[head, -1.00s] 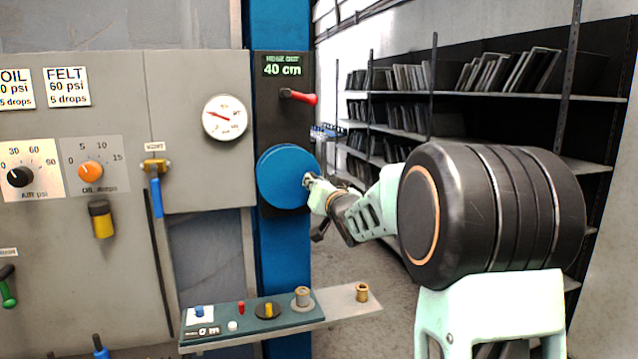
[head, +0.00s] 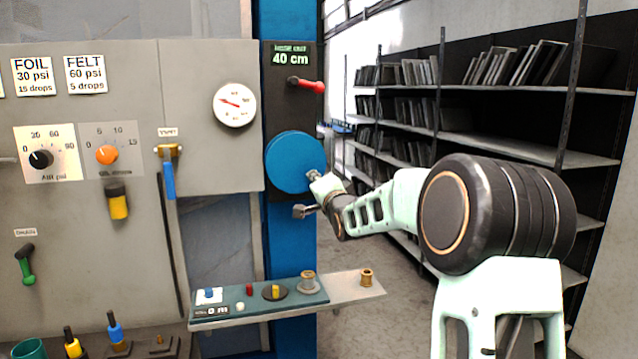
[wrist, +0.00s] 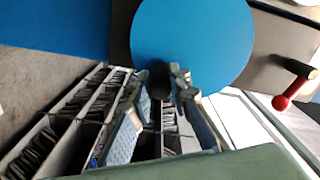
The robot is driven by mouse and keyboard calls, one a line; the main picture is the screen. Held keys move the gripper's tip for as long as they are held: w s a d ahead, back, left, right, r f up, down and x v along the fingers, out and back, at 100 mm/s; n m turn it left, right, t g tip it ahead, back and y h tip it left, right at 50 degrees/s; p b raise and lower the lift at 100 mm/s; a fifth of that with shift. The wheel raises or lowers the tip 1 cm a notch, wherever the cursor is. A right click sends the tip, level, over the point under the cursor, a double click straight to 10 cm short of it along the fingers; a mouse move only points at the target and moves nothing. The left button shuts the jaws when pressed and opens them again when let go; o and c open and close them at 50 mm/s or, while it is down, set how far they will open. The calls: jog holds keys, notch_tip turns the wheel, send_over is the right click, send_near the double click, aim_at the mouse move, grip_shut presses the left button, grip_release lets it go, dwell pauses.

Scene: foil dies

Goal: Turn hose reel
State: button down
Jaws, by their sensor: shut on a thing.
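The hose reel is a blue disc (head: 290,160) on the blue post, under a dark plate that reads 40 cm. It also shows in the wrist view (wrist: 190,40). A dark round crank knob (wrist: 159,78) stands out near its edge. My gripper (head: 313,178) is at the lower right part of the disc. In the wrist view its fingers (wrist: 158,92) lie on both sides of the knob, shut on it. The fingers hide the knob in the head view.
A red-handled lever (head: 308,86) sticks out just above the reel. Below is a narrow shelf (head: 345,286) with small parts. A gauge (head: 234,105) and the grey panel are at left. Shelving racks (head: 480,140) stand behind on the right, with clear floor before them.

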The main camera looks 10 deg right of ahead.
aim_at(297, 183)
jog(key=m, duration=0.1)
jog(key=a+f+m+b, duration=0.1)
jog(key=shift+m+b, duration=0.3)
jog(key=shift+m, duration=0.1)
jog(key=m+b, duration=0.1)
jog(key=a+m+b, duration=0.1)
jog(key=shift+a+f+m, duration=0.1)
jog(key=shift+f+m, duration=0.25)
jog(key=shift+m, duration=0.05)
jog(key=shift+a+f+m+b, duration=0.1)
jog(key=shift+a+m+b, duration=0.4)
jog(key=shift+m+b, duration=0.5)
jog(key=shift+a+m+b, duration=0.45)
jog(key=shift+m+b, duration=0.15)
jog(key=shift+m, duration=0.4)
jog(key=c, duration=1.8)
grip_release()
jog(key=shift+s, duration=0.15)
